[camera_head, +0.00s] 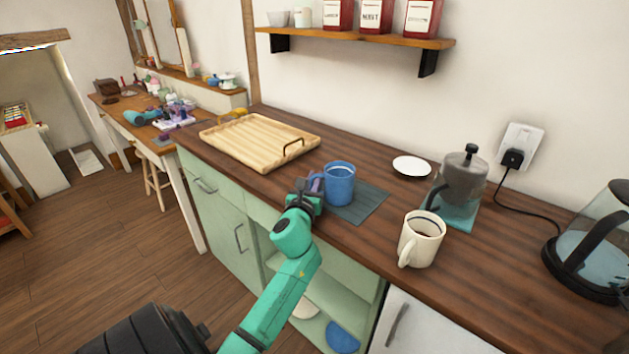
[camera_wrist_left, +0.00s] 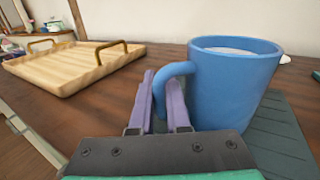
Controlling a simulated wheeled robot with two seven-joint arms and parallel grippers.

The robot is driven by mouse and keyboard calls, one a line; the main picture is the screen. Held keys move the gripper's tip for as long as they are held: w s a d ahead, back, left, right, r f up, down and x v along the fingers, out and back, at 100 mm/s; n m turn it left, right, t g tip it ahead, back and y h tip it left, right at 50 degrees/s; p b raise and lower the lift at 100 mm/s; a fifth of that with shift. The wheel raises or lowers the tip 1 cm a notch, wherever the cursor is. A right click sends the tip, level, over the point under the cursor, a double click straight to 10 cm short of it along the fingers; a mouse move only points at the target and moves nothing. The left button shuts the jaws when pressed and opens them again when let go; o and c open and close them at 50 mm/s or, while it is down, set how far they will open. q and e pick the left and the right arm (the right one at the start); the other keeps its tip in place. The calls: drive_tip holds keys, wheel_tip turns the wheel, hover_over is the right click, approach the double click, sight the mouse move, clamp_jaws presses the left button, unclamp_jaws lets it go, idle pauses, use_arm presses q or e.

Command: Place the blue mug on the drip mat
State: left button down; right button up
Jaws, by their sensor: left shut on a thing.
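The blue mug (camera_head: 340,186) is upright over the left part of the dark grey-green drip mat (camera_head: 368,204) on the wooden counter. I cannot tell whether its base touches the mat. My left gripper (camera_head: 314,187) reaches the mug from its left side, with its purple fingers shut on the handle. In the left wrist view the fingers (camera_wrist_left: 163,105) close around the handle of the mug (camera_wrist_left: 232,85), and the mat (camera_wrist_left: 280,135) shows to the right. The gripper hides the lower part of the mug there. My right gripper is not in view.
A wooden tray (camera_head: 250,138) lies to the left. A white mug (camera_head: 421,240) with dark contents stands right of the mat. A moka pot (camera_head: 462,172) on a teal mat (camera_head: 460,215) and a white saucer (camera_head: 411,166) are behind it. A glass kettle (camera_head: 600,245) stands far right.

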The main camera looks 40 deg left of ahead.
use_arm(q)
drive_tip(key=c, duration=0.9)
unclamp_jaws()
drive_tip(key=shift+r, duration=0.1)
drive_tip(key=shift+s+d, duration=0.2)
drive_tip(key=shift+s, duration=0.05)
drive_tip(key=v, duration=1.1)
drive_tip(key=shift+s+b, duration=0.2)
drive_tip(key=shift+b, duration=0.15)
